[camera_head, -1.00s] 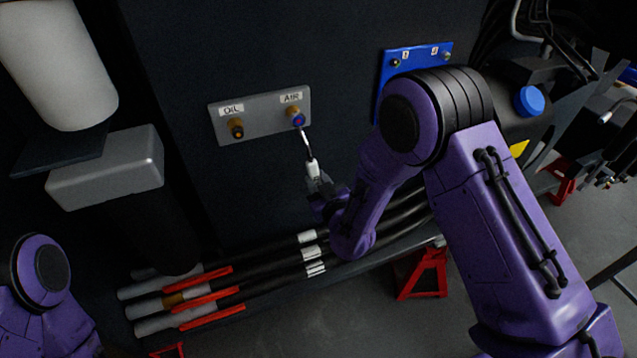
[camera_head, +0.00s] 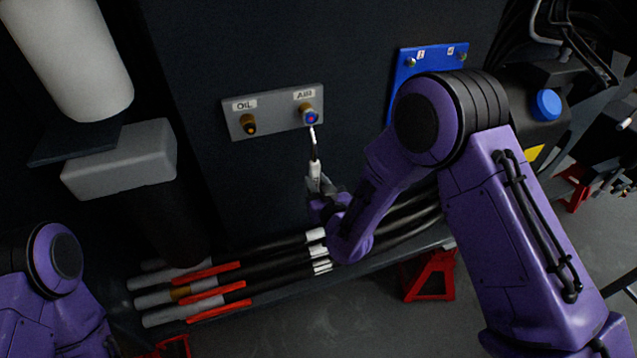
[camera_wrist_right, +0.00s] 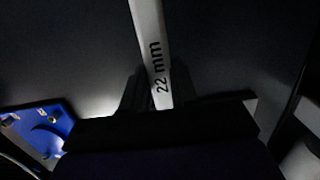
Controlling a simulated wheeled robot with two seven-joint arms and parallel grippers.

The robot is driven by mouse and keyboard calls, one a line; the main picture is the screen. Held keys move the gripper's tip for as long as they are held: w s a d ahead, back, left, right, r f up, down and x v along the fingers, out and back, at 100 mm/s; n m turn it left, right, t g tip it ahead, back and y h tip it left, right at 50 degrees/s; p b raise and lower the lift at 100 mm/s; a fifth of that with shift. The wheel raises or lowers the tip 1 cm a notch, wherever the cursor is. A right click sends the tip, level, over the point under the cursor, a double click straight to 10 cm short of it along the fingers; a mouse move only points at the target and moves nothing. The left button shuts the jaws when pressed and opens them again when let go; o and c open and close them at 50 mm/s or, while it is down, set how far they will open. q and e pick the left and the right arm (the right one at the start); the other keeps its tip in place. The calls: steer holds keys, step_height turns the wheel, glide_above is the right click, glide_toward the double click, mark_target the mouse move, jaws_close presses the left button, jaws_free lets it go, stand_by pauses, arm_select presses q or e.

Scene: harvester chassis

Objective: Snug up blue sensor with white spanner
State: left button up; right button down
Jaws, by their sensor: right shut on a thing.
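The blue sensor (camera_head: 311,117) sits in the brass port under the AIR label on the grey plate (camera_head: 276,115), with a reddish centre facing out. My right gripper (camera_head: 316,188) is shut on the white spanner (camera_head: 314,168), below the plate. The spanner points up, its upper end close beneath the sensor; I cannot tell whether its jaw touches or fits around it. In the right wrist view the spanner's handle (camera_wrist_right: 150,45) reads "22 mm" and runs up out of the picture, so its head is hidden there. My left gripper is out of view.
A second brass fitting (camera_head: 248,125) sits under the OIL label. A blue plate (camera_head: 408,62) with two small fittings is to the right, partly behind my right arm. Black hoses (camera_head: 290,262) with red and white marks run below. A grey box (camera_head: 120,160) juts out at left.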

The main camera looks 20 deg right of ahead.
steer(key=a+m, duration=0.1)
steer(key=a, duration=0.1)
steer(key=shift+a+r+m, duration=0.15)
steer(key=shift+a+m, duration=0.25)
steer(key=shift+y, duration=0.3)
steer(key=s+a+m, duration=0.1)
steer(key=s, duration=1)
steer(key=shift+r, duration=0.2)
stand_by(0.6)
stand_by(1.2)
